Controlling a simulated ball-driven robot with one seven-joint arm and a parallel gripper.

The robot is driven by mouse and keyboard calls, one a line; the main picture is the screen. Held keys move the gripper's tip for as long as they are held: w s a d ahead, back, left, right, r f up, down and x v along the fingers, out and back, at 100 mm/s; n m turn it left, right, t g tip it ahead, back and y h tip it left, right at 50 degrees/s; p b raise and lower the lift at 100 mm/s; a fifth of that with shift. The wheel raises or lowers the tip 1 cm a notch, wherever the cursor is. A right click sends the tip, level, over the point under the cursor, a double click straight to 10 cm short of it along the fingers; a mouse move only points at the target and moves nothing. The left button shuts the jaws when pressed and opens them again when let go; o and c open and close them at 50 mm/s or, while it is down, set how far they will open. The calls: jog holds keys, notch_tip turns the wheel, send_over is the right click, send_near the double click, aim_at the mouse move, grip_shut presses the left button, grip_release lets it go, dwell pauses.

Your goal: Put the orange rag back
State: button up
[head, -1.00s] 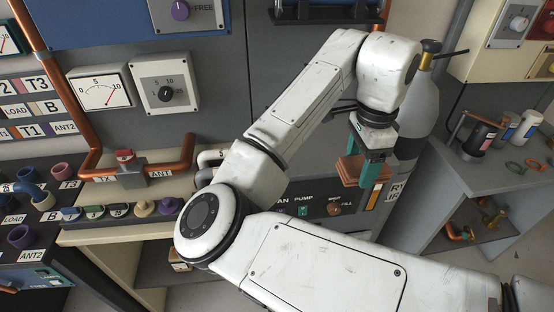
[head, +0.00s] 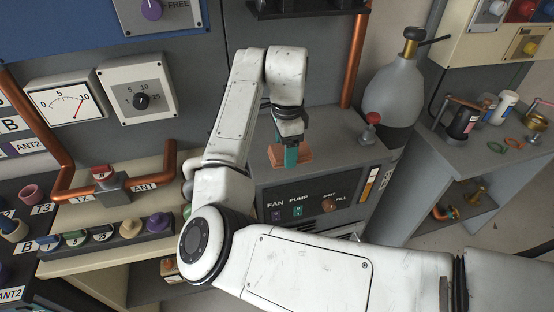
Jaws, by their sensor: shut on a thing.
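My gripper (head: 291,156) is shut on the orange rag (head: 276,154), a folded brownish-orange piece, in the middle of the head view. The rag shows on both sides of the teal fingers. It is over the grey top of the cabinet with the FAN and PUMP panel (head: 312,200). I cannot tell whether the rag touches that top or hangs just above it. My arm comes in from the lower right and bends at the left.
A red-knobbed valve (head: 371,127) stands on the cabinet top's right, by a grey gas cylinder (head: 393,92). A copper pipe (head: 355,55) rises behind. Left is a bench with copper pipes (head: 62,165) and coloured knobs. A side table (head: 437,152) holds jars and rings.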

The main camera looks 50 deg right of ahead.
aim_at(278, 145)
jog(key=w+f, duration=0.2)
jog(key=shift+w+a+f, duration=0.1)
jog(key=shift+w+f, duration=0.1)
jog(key=shift+f, duration=0.2)
notch_tip(278, 145, down, 2)
jog(key=shift+w+f+p, duration=0.1)
jog(key=shift+p, duration=0.65)
jog(key=shift+f, duration=0.55)
jog(key=shift+f, duration=0.15)
jog(key=o, duration=0.9)
jog(key=shift+o, duration=0.2)
notch_tip(278, 145, up, 12)
jog(key=shift+r+b, duration=0.2)
jog(key=shift+b, duration=0.9)
